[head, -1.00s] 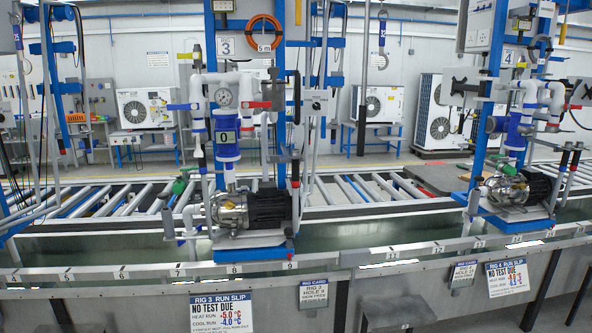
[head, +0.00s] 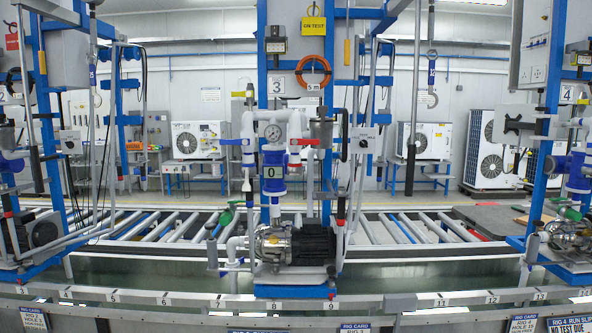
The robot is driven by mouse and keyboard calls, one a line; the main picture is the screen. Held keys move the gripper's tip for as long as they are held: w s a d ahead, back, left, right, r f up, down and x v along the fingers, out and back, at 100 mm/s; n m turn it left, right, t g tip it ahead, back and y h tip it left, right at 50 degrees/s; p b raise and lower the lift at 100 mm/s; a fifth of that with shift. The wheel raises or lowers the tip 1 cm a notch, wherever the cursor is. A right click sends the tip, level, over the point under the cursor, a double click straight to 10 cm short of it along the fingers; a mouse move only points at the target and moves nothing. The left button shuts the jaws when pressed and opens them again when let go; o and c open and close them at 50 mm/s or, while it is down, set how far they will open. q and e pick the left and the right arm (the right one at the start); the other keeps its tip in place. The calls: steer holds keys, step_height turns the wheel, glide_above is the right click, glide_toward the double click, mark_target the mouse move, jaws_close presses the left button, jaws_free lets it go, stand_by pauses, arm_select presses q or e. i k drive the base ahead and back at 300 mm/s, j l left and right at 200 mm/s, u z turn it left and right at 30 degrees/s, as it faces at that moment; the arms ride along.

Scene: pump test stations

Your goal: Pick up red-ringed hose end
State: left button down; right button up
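At rig 3, in the middle of the head view, a thin grey hose or pipe hangs at the right of the pump. It has a black sleeve (head: 341,207) with a small red band (head: 340,223) just below it, which looks like the red-ringed hose end. It is small, and I cannot tell for sure that it is the end. It hangs upright beside the dark pump motor (head: 313,244). Neither of my grippers is in view.
Rig 3's blue post carries a coiled orange hose (head: 314,71), a gauge and a blue housing (head: 273,172). A roller conveyor (head: 170,228) runs behind. A numbered rail (head: 200,300) crosses the front. Other rigs stand at left and right.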

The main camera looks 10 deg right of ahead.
mark_target(342, 194)
steer(key=i+l, duration=0.2)
steer(key=l, duration=0.15)
steer(key=i+l+u, duration=0.1)
steer(key=l, duration=0.25)
steer(key=i+l, duration=0.3)
steer(key=i+l+u, duration=0.1)
steer(key=l, duration=0.3)
steer(key=i+l, duration=0.3)
steer(key=i+l+u, duration=0.15)
steer(key=l, duration=0.3)
steer(key=i+l, duration=0.2)
steer(key=l, duration=0.2)
